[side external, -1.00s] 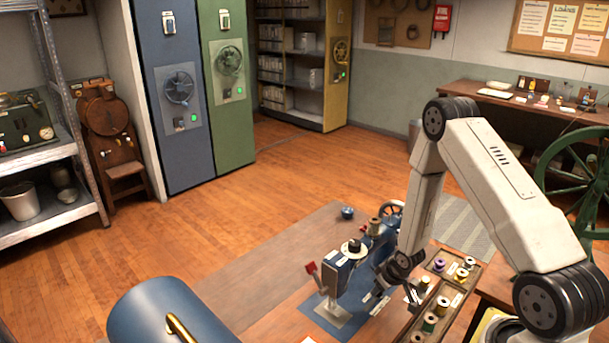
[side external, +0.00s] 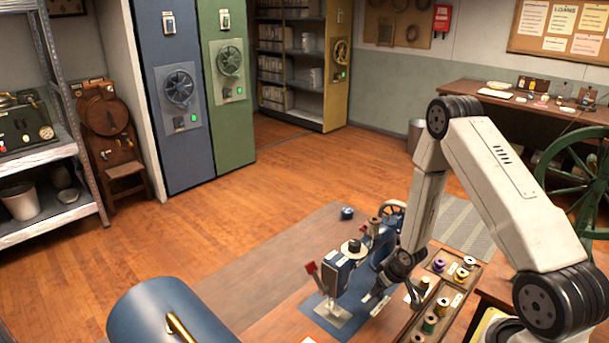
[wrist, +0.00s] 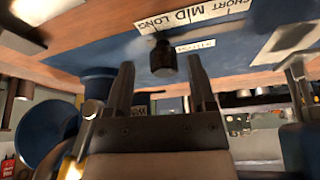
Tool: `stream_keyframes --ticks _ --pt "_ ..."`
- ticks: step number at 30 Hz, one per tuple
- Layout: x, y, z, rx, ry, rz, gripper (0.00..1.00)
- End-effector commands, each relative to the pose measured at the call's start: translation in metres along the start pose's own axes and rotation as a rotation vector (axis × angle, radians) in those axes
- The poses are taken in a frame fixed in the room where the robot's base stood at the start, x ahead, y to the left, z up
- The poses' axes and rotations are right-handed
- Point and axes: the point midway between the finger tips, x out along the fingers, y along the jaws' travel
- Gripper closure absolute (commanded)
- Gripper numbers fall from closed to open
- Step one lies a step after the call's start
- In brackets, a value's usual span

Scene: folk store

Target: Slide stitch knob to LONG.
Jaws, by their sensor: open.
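The stitch knob (wrist: 163,58) is a short dark cylinder on the blue panel (wrist: 115,52) of the sewing machine, in the wrist view. A white scale strip (wrist: 190,17) reading SHORT, MID and LONG lies behind it. The knob appears close to the LONG end, but the slanted view makes its exact setting uncertain. My gripper (wrist: 160,70) is open, its two dark fingers either side of the knob in the picture; contact cannot be told. In the side view the blue sewing machine (side external: 338,272) stands on the bench, my wrist beside it; the knob is too small to make out.
A thread tray (side external: 408,331) with several spools lies right of the machine. A small red-tipped lever (side external: 312,268) sticks out at the machine's left.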

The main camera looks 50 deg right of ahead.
Motion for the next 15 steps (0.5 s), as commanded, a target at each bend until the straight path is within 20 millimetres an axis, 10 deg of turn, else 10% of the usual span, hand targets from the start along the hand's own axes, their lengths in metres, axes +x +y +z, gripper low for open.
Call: stream_keyframes --ticks 15 --pt "-0.045 0.001 -0.001 0.002 0.002 0.002 0.29"
